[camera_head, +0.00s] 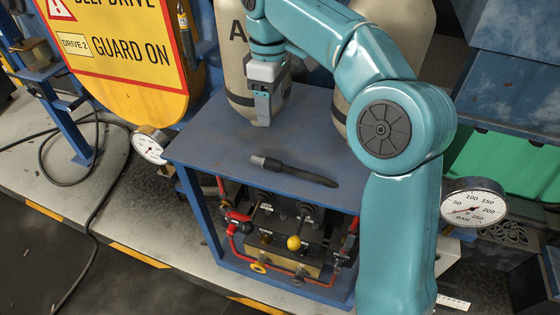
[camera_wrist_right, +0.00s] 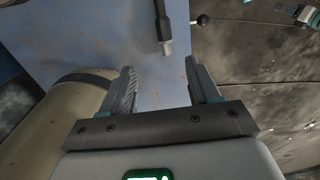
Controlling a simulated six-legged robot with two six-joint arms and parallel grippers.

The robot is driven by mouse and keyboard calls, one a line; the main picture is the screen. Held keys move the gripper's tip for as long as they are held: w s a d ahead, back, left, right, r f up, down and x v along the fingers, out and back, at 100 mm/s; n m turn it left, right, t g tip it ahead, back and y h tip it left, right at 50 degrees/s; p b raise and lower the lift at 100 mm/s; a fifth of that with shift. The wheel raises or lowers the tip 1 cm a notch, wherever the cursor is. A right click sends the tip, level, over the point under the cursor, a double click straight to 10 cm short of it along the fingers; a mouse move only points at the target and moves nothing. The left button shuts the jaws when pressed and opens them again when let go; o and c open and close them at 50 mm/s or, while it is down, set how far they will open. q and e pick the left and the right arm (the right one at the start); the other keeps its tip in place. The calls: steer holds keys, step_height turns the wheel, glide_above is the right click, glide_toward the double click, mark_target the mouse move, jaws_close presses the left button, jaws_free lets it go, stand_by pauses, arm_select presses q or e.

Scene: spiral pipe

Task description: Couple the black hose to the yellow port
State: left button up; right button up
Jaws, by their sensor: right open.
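A short black hose (camera_head: 305,173) with a grey end lies on the blue table top, pointing left and slightly back. It also shows in the right wrist view (camera_wrist_right: 162,22), beyond the fingers, with its grey tip towards me. My right gripper (camera_head: 263,120) is open and empty above the back left of the table, behind the hose and apart from it. In the wrist view its two fingers (camera_wrist_right: 163,82) stand wide apart. Below the table top are a yellow ball (camera_head: 293,243) and a yellow ring (camera_head: 259,268); I cannot tell which marks the yellow port. My left gripper is out of view.
Beige tanks (camera_head: 238,60) stand right behind the table. Pressure gauges (camera_head: 150,145) flank it; the right one (camera_head: 473,203) is beside my right arm. Red pipes (camera_head: 232,240) and fittings fill the space under the table top. The table top around the hose is clear.

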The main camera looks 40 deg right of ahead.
steer(key=b, duration=0.2)
glide_above(270, 160)
steer(key=f, duration=1)
steer(key=shift+s+d+f, duration=0.1)
steer(key=shift+d+f, duration=0.05)
steer(key=shift+d, duration=0.15)
steer(key=f, duration=0.3)
steer(key=f+b, duration=0.1)
steer(key=f, duration=0.1)
steer(key=shift+a+f, duration=0.3)
jaws_close()
